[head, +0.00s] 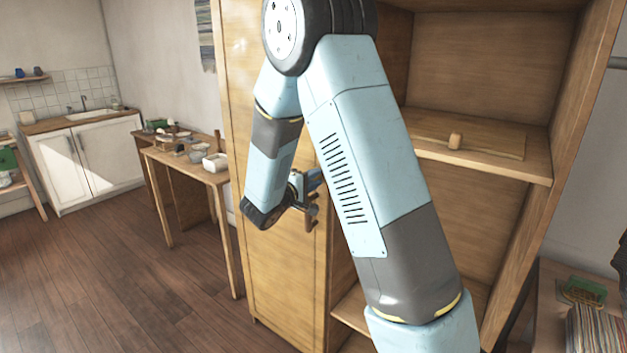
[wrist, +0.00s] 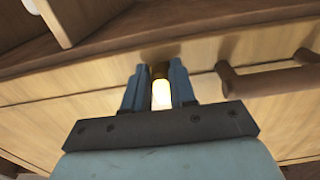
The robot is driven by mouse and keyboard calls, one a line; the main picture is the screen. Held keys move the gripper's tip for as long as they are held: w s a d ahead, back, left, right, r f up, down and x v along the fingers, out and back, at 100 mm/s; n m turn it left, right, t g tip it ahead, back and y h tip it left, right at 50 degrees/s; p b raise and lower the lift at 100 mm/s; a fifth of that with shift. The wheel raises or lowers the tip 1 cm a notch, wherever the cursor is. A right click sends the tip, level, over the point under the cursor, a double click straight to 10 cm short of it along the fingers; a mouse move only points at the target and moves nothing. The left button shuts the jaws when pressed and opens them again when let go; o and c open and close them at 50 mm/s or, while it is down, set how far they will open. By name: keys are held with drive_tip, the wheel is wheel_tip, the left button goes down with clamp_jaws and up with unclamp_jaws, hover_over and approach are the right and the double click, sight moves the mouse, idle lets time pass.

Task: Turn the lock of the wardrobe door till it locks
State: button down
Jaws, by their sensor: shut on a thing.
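The wardrobe door (head: 285,285) is a pale wooden panel, upright, left of the open shelves in the head view. It fills much of the wrist view (wrist: 60,118). My gripper (head: 314,196) is at the door's face near its right edge, partly hidden by my arm. In the wrist view my gripper (wrist: 158,88) has its two fingers on either side of a bright brass-coloured lock piece (wrist: 161,94) and is shut on it. How far the lock is turned I cannot tell. A wooden bar handle (wrist: 268,80) is just right of the fingers.
A cluttered wooden table (head: 190,163) stands left of the wardrobe. A white sink cabinet (head: 92,160) is at the back left. The floor (head: 110,270) at left is clear.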

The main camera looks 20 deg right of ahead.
drive_tip(key=shift+d+f, duration=0.1)
drive_tip(key=shift+d, duration=0.1)
drive_tip(key=c, duration=0.9)
unclamp_jaws()
drive_tip(key=shift+a, duration=0.1)
drive_tip(key=v, duration=1.3)
drive_tip(key=shift+s+a, duration=0.15)
drive_tip(key=shift+a, duration=0.15)
